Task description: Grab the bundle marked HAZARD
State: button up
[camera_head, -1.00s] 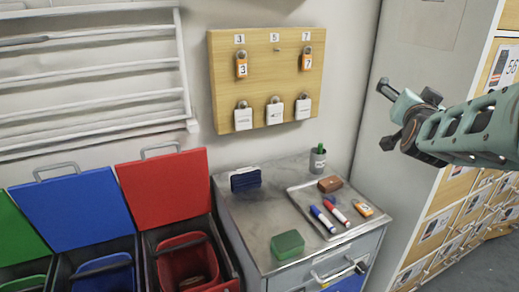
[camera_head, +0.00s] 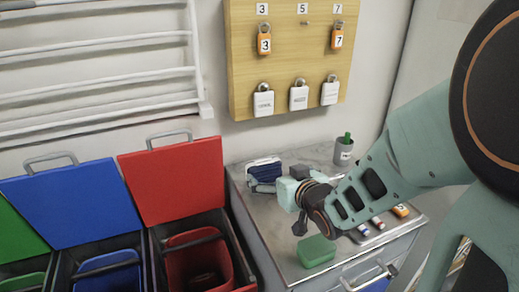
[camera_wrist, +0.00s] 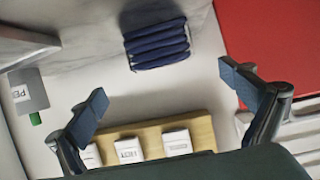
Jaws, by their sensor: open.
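A dark blue ribbed bundle (camera_head: 266,174) sits at the back left of the grey cabinet top. It also shows at the top of the wrist view (camera_wrist: 157,43), with its ribs side by side. I cannot read any HAZARD mark on it. My gripper (camera_head: 288,190) is just to the right of the bundle in the head view, partly overlapping it. In the wrist view my gripper (camera_wrist: 168,96) has its fingers wide apart and nothing between them. The bundle lies beyond the fingertips, apart from them.
A green block (camera_head: 317,251) is at the cabinet's front. A grey cup (camera_head: 343,152) stands at the back right. My arm hides much of the tray (camera_head: 416,222) with markers. A padlock board (camera_head: 290,60) hangs above. Bins with a red lid (camera_head: 175,178) stand left.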

aim_at(267, 169)
jog(key=shift+w+a+f, duration=0.2)
jog(key=shift+a+f, duration=0.05)
jog(key=shift+f, duration=0.05)
jog(key=b+x, duration=0.1)
jog(key=x, duration=0.4)
jog(key=shift+f+x, duration=0.1)
jog(key=shift+x, duration=1.15)
jog(key=shift+f+x, duration=0.15)
jog(key=shift+x, duration=1.1)
jog(key=shift+s, duration=0.1)
jog(key=c, duration=1.4)
jog(key=shift+o, duration=0.2)
jog(key=shift+r, duration=0.15)
